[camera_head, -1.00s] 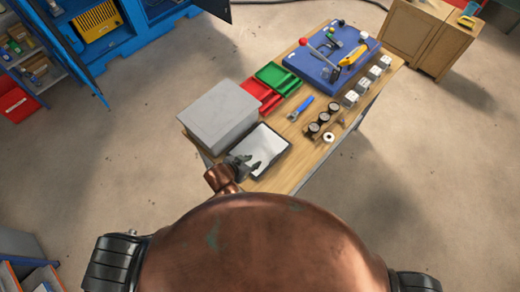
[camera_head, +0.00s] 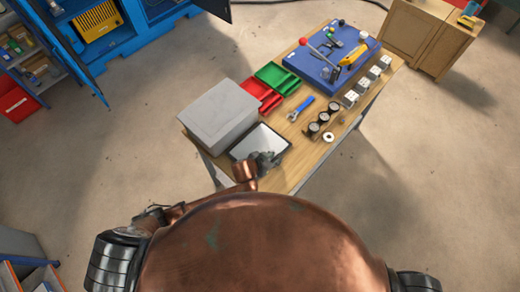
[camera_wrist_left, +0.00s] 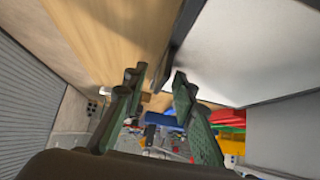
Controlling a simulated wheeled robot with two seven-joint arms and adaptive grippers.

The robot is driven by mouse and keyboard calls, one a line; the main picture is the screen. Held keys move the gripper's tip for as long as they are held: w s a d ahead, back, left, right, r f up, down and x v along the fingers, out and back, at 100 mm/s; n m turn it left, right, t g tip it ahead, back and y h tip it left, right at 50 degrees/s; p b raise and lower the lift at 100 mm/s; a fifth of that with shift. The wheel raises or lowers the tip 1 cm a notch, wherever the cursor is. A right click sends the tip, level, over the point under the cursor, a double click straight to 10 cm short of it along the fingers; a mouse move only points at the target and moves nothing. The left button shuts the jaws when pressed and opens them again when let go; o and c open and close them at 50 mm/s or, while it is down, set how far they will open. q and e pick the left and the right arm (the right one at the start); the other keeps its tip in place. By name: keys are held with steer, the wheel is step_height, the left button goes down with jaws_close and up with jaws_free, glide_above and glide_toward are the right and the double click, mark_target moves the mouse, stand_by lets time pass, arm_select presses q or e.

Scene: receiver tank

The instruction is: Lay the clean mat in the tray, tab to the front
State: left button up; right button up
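The tray (camera_head: 236,153) has a dark rim and lies on the workbench in front of the grey box. Its inside is a plain pale surface; I cannot tell a mat from the tray floor, and no tab shows. In the left wrist view the dark tray rim (camera_wrist_left: 186,32) and pale inside lie at upper right. My right gripper is not in view.
The large grey box (camera_head: 220,117) stands directly behind the tray. Red (camera_head: 262,93) and green (camera_head: 278,77) bins, a blue-handled tool (camera_head: 301,108), round dark parts (camera_head: 319,124) and a white ring (camera_head: 328,137) are farther along. Bare wood (camera_head: 303,155) lies right of the tray.

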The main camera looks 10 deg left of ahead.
arm_select(q)
jaws_close()
stand_by(0.3)
steer(key=shift+w, duration=0.1)
